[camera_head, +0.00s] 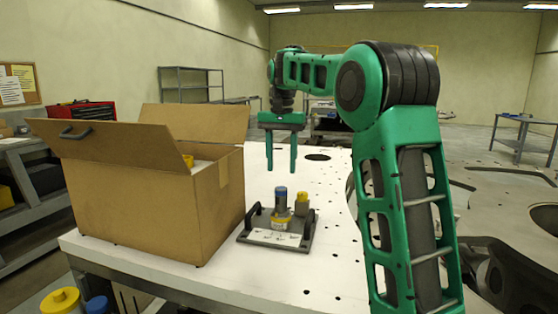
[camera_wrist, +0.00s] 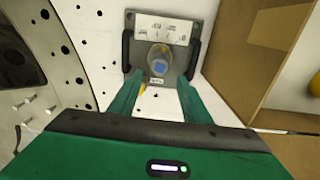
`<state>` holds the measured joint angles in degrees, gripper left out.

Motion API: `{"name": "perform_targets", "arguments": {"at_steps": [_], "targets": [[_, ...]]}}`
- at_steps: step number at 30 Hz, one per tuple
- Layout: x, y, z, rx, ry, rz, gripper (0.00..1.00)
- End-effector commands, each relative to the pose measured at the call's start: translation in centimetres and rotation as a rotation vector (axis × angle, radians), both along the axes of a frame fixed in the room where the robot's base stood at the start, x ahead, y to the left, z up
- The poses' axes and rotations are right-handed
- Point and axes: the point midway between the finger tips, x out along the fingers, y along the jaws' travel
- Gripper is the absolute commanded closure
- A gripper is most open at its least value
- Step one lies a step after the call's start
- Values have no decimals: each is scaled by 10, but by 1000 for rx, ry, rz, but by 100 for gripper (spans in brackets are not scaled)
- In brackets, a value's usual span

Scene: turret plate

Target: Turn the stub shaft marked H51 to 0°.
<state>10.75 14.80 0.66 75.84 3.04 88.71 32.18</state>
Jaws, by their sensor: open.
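A grey turret plate (camera_head: 262,245) with a dark handle and a white scale label (camera_head: 274,237) lies on the white table. A stub shaft with a blue top (camera_head: 281,198) and a yellow lower part stands upright on it. A shorter yellow-topped piece (camera_head: 302,197) is beside it. In the wrist view the blue-topped shaft (camera_wrist: 159,64) stands between the plate's two handles, with a small tag (camera_wrist: 156,80) too small to read.
An open cardboard box (camera_head: 140,205) stands left of the plate, its flaps raised, with something yellow inside. The white table (camera_head: 330,235) has several dark holes and is clear right of the plate. Yellow and blue cylinders (camera_head: 62,301) stand at lower left.

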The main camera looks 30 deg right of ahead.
Motion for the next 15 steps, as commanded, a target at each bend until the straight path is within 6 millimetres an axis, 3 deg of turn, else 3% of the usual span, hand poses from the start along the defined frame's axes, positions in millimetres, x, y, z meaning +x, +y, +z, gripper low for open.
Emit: {"name": "perform_targets", "arguments": {"at_steps": [15], "targets": [[0,3,-45,1,1,4,56]]}}
